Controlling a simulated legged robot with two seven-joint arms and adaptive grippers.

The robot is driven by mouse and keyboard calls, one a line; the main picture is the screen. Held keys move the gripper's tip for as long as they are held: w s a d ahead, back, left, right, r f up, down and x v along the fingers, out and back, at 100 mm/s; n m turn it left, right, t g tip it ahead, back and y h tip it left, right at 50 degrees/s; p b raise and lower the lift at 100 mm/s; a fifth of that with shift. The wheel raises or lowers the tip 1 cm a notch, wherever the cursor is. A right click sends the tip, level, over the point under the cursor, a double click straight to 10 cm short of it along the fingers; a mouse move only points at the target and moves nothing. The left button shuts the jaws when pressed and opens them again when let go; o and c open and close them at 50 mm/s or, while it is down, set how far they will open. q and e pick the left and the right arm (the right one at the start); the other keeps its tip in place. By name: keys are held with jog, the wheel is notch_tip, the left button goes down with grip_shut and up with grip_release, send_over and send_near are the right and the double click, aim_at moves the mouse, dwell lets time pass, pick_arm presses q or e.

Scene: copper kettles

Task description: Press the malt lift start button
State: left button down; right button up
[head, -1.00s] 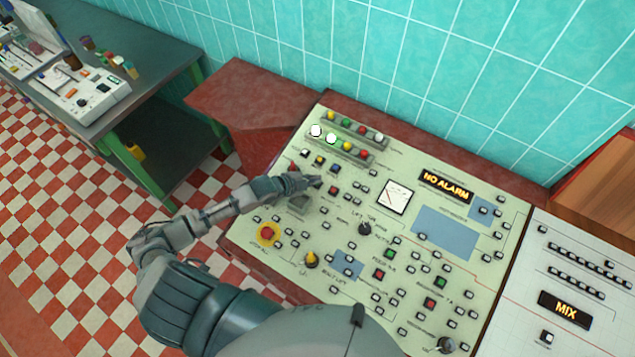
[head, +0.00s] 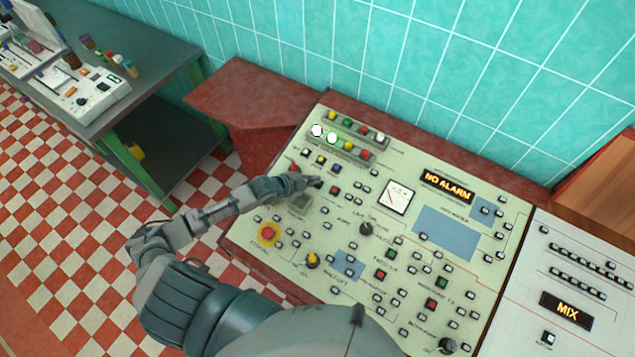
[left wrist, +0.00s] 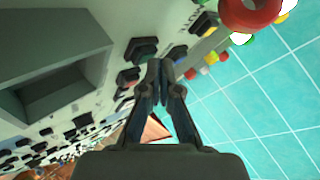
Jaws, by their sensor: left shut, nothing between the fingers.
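The pale green control panel (head: 275,220) carries buttons, lamps and knobs. My left gripper (head: 316,182) is shut and empty, its tips low over the panel's upper left, by a red button (head: 335,191). In the left wrist view the shut fingertips (left wrist: 161,68) point at the panel beside a dark green button (left wrist: 143,48) and a red button (left wrist: 128,76). I cannot tell whether the fingertips touch the panel. The small labels are too blurred to tell surely which button is the malt lift start. My right gripper is not in view.
A red emergency-type knob on yellow (head: 268,234) and a yellow knob (head: 312,260) stand up below my arm. A row of coloured lamps (head: 347,121) lies above the gripper. A display reads NO ALARM (head: 447,187). A teal tiled wall (head: 400,60) rises behind.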

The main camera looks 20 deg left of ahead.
pick_arm(q)
jog(key=shift+a+f, duration=0.2)
jog(key=shift+a, duration=0.15)
jog(key=shift+d+r, duration=0.1)
jog(key=shift+d, duration=0.45)
jog(key=shift+f, duration=0.2)
jog(key=shift+a+f, duration=0.1)
jog(key=shift+a, duration=0.2)
jog(key=shift+d, duration=0.15)
jog(key=shift+d+r+p, duration=0.45)
jog(key=shift+r+p, duration=0.3)
jog(key=shift+p, duration=0.05)
jog(key=shift+d+r, duration=0.1)
jog(key=shift+r, duration=0.05)
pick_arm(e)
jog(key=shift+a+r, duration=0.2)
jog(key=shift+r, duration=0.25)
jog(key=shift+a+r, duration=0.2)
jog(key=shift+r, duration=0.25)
